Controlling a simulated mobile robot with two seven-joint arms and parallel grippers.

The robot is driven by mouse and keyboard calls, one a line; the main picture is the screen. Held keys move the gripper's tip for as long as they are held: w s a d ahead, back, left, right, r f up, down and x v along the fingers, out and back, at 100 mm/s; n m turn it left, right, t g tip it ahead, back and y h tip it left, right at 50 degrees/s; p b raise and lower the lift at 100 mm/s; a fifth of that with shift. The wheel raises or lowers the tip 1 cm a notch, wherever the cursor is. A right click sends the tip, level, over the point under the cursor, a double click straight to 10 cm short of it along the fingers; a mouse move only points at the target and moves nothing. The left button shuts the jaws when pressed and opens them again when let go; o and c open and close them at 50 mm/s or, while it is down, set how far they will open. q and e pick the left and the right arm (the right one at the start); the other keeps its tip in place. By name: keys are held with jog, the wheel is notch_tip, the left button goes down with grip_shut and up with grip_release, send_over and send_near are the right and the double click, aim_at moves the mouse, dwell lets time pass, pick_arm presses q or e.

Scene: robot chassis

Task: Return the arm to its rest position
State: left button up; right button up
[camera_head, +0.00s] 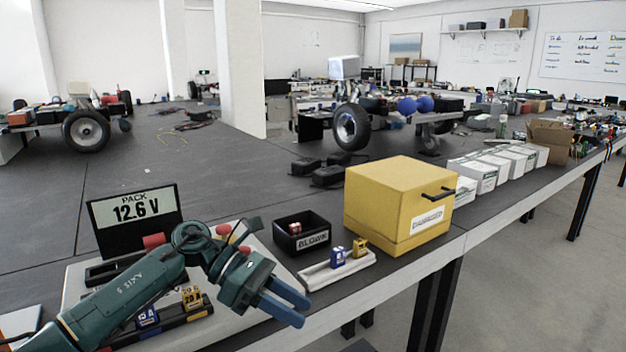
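My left arm comes in from the lower left, bent at a joint, with its dark green links over the pale board. My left gripper (298,311) has two blue fingers pointing down to the right, with a gap between them. Nothing shows between the fingers. It hangs near the table's front edge, in front of the white tray (318,279), apart from the fuses on it. My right arm and gripper are not in view.
A blue fuse (338,256) and a yellow fuse (360,246) stand on the tray. Behind are a black "BLOWN" bin (313,241) holding something red, and a yellow box (392,200). A 12.6 V display (135,213) and a fuse block (178,322) sit by my arm.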

pick_arm(q)
jog(key=s+d+n+t+h, duration=0.5)
jog(key=s+n+t+h, duration=0.45)
jog(key=n, duration=0.75)
jog(key=s+a+f+n+t+y, duration=0.4)
jog(key=s+a+f+n+y, duration=0.35)
jog(key=n, duration=1.05)
jog(key=s+a+f+n+t+y, duration=0.5)
jog(key=a+n+y, duration=0.45)
jog(key=n, duration=0.75)
jog(key=r+g+p, duration=0.1)
jog(key=p, duration=0.5)
jog(key=w+r+g+p, duration=0.1)
jog(key=p, duration=0.5)
jog(key=w+d+r+g+y+p, duration=0.1)
jog(key=g+p, duration=0.1)
jog(key=p, duration=0.4)
jog(key=shift+w+d+r+m, duration=0.1)
jog(key=shift+r+m, duration=0.2)
jog(key=shift+r, duration=0.05)
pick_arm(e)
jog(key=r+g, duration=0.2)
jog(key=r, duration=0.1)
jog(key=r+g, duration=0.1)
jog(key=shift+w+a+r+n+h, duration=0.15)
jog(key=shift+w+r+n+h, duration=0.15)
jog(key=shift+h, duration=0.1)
